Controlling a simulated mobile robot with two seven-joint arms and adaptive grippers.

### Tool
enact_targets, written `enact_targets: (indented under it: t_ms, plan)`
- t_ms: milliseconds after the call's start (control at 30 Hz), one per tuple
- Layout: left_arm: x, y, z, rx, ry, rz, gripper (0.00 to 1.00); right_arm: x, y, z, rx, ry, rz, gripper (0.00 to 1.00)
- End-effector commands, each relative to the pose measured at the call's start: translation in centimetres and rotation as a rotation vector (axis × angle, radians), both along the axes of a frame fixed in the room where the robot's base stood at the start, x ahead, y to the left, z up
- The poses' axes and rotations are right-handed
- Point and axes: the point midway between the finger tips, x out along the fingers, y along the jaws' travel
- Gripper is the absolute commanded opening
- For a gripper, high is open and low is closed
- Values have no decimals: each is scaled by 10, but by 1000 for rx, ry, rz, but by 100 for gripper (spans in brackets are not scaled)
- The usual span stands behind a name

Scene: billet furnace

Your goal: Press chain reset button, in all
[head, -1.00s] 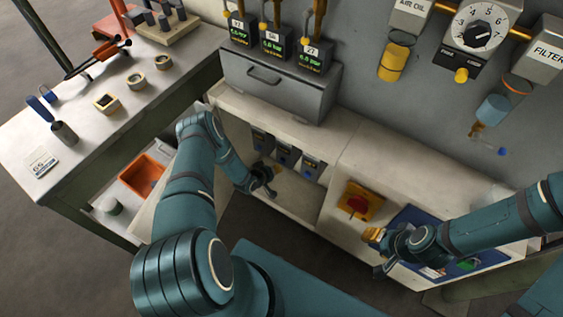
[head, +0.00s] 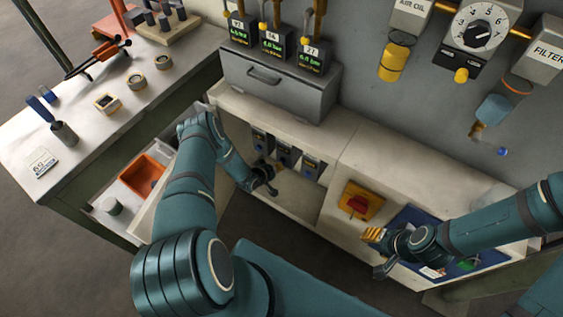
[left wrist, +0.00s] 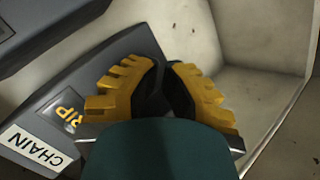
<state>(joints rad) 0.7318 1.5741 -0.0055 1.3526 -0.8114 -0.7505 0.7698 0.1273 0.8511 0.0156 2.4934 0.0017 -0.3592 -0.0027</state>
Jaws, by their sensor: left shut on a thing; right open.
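Three small dark units with blue lower parts hang in a row in the open bay under the bench; the middle one (head: 287,155) shows in the head view. In the left wrist view a grey unit (left wrist: 120,62) carries a white CHAIN label (left wrist: 38,150) and partly covered yellow lettering that ends in "IP". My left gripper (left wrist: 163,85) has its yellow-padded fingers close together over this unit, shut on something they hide. No button shows clearly. In the head view my left gripper (head: 264,180) is small, in front of the units. My right gripper (head: 374,252) is open and empty.
A grey drawer box (head: 290,92) stands above the units. An orange bin (head: 142,174) lies in an open drawer at left.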

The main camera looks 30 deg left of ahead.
Motion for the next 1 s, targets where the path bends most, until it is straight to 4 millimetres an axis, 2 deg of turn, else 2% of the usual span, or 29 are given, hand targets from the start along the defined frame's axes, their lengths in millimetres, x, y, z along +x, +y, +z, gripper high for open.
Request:
enact_targets:
  t_ms: [1000]
  plan:
    - [8,0,0,1,-1,0,0,0,0,0,0,0,0,47]
